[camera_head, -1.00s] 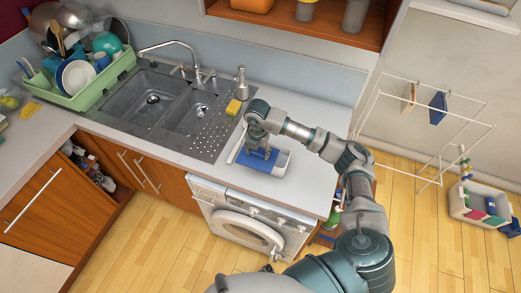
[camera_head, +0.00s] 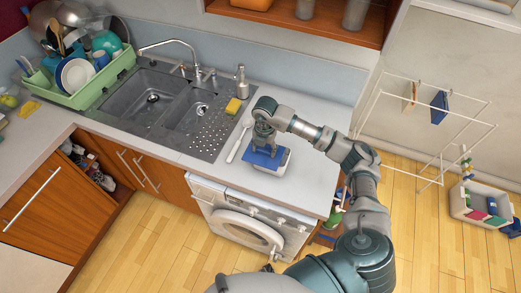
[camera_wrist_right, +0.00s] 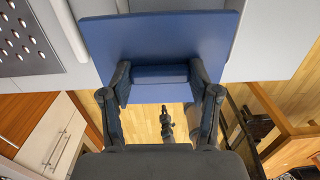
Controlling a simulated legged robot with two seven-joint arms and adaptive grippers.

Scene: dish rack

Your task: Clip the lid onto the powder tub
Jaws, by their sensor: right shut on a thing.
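The blue lid (camera_head: 262,159) is a flat rectangular plate with a raised grip block. My right gripper (camera_head: 263,142) is shut on that block from above; the wrist view shows both fingers (camera_wrist_right: 160,74) on either side of it, with the lid plate (camera_wrist_right: 160,35) spread out beyond. The white powder tub (camera_head: 286,161) is on the counter, under and beside the lid. The lid covers most of it, and its right end shows. I cannot tell whether the lid touches the rim. My left gripper is not in view.
A white long-handled utensil (camera_head: 238,141) lies on the counter left of the tub. A yellow sponge (camera_head: 233,106) and a soap dispenser (camera_head: 240,79) stand by the sink (camera_head: 170,104). The counter right of the tub (camera_head: 318,170) is clear. The washing machine (camera_head: 245,225) is below.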

